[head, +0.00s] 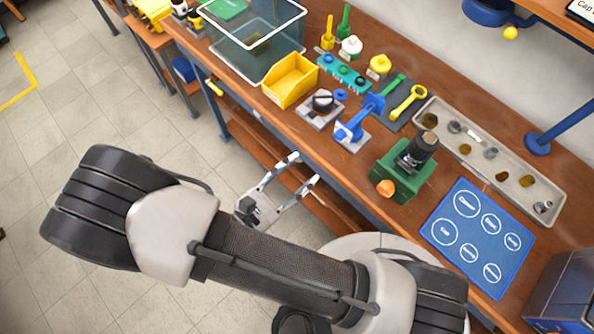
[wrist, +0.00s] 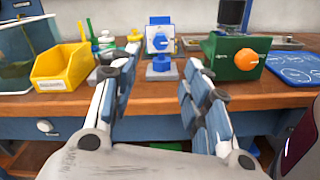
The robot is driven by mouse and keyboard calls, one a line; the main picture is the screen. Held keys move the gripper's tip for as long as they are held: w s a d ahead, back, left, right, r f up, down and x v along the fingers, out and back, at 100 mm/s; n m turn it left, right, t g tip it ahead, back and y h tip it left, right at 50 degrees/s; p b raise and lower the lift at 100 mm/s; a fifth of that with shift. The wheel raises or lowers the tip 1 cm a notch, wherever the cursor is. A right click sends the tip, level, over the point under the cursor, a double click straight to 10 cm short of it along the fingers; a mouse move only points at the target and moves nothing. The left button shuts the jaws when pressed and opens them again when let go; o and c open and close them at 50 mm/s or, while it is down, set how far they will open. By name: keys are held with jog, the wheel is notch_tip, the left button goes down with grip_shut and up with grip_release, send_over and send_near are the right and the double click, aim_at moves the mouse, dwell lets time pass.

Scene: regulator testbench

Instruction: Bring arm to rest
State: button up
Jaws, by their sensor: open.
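My gripper (head: 307,170) is open and empty in the head view, held out in front of the bench's front edge. Its two fingers also show in the wrist view (wrist: 158,78), spread apart with a clear gap between them. Beyond that gap a blue part on a stand (wrist: 160,44) shows on the bench, apart from the fingers. My arm stretches across the lower part of the head view, with the elbow at the left.
The wooden bench (head: 345,185) carries a yellow bin (head: 290,82), a clear tub (head: 255,62), a green fixture with an orange knob (head: 403,172), a grey tray (head: 480,150) and a blue mat with circles (head: 478,240). Floor (head: 120,100) at the left is clear.

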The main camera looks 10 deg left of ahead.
dwell(0.5)
jog(key=s+d+r+m+g+y, duration=0.2)
jog(key=d+r+m+g+y, duration=0.2)
jog(key=d+r+m, duration=0.5)
jog(key=s+d+r+m+g+y, duration=0.2)
jog(key=d+r+m+g+y, duration=0.3)
jog(key=r+m, duration=0.8)
jog(key=d+m+y, duration=0.2)
jog(key=d+m, duration=0.1)
jog(key=d, duration=0.1)
jog(key=shift+s, duration=0.2)
jog(key=shift+g, duration=0.3)
